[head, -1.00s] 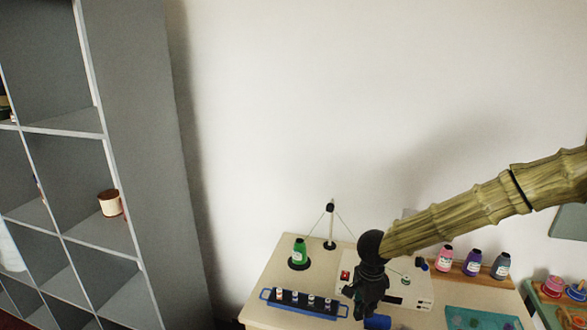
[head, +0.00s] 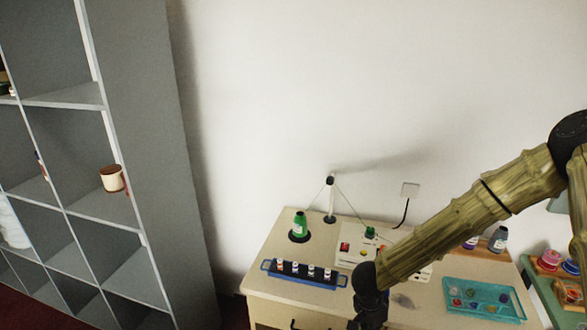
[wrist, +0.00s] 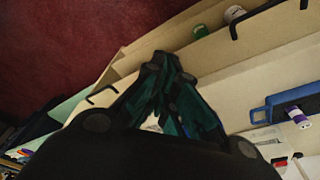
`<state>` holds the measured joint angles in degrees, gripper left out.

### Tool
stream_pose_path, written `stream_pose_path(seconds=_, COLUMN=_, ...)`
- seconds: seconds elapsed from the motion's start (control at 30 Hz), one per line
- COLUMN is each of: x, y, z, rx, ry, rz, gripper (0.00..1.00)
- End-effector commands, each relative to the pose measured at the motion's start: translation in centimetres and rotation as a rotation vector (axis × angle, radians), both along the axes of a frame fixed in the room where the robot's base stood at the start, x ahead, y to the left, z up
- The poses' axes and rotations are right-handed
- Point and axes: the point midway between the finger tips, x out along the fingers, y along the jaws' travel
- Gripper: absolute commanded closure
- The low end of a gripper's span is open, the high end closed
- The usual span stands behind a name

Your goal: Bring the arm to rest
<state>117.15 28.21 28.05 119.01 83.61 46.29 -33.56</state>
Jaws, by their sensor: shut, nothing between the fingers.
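My arm (head: 450,228) reaches in from the right of the head view, bent down toward the front of the counter (head: 262,305). My gripper (head: 368,318) is at the bottom edge of that view, partly cut off. In the wrist view my gripper (wrist: 162,62) shows its dark fingers drawn together with nothing between them. It points down past the counter's front, with drawer fronts and the red floor beyond it. No object touches it that I can see.
A blue rack (head: 303,276) with several small bottles is left of my gripper. A green bottle (head: 300,226) stands behind it on a dark disc. A grey shelf (head: 140,150) stands left.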

Motion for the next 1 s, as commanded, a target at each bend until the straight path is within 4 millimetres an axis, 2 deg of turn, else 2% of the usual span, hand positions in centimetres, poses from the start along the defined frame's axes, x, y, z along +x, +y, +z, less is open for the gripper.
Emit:
stream_pose_path(seconds=0.03, x=-1.0, y=-0.2, z=-1.9, rx=-0.021, ry=0.002, rz=0.037, gripper=1.0)
stream_pose_path(seconds=0.2, x=-4.3, y=-1.0, z=-8.0, rx=-0.087, ry=-0.012, rz=0.202, gripper=1.0)
stream_pose_path(seconds=0.37, x=-8.3, y=-1.5, z=-13.0, rx=-0.115, ry=-0.017, rz=0.379, gripper=1.0)
stream_pose_path(seconds=0.5, x=-12.3, y=-1.7, z=-16.8, rx=-0.112, ry=-0.01, rz=0.534, gripper=1.0)
stream_pose_path(seconds=0.67, x=-17.4, y=-1.6, z=-20.4, rx=-0.074, ry=0.014, rz=0.707, gripper=1.0)
stream_pose_path(seconds=0.8, x=-22.3, y=-1.5, z=-22.9, rx=-0.017, ry=0.051, rz=0.851, gripper=1.0)
stream_pose_path(seconds=1.0, x=-28.5, y=-1.4, z=-24.7, rx=0.076, ry=0.112, rz=1.005, gripper=1.0)
